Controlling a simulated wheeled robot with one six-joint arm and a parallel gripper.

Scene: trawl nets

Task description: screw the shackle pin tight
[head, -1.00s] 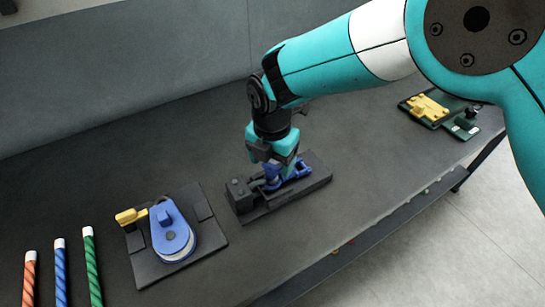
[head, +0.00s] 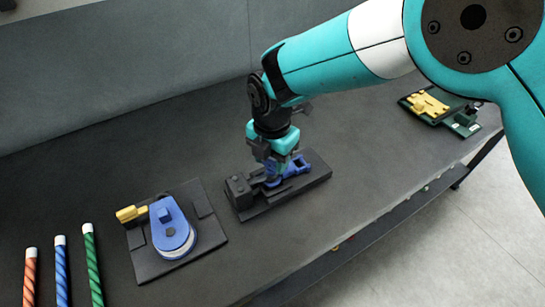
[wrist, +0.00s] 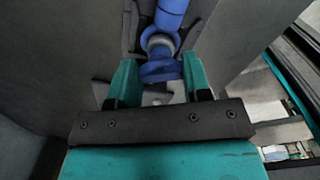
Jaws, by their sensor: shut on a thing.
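The blue shackle (head: 299,165) lies on a dark fixture plate (head: 318,172) in the middle of the bench. My gripper (head: 272,180) points down over the shackle's left part and hides much of it. In the wrist view my gripper's teal fingers (wrist: 158,82) are closed on the blue head of the shackle pin (wrist: 161,70). A grey section shows just beyond the head, and the shackle's blue body (wrist: 171,14) lies further up. How deep the pin's thread sits cannot be seen.
A blue pulley block (head: 170,228) with a yellow part (head: 131,214) sits on a dark plate to the left. Striped rods (head: 92,262) lie at the lower left. A green board with yellow parts (head: 428,104) lies at the far right. The bench's front edge is clear.

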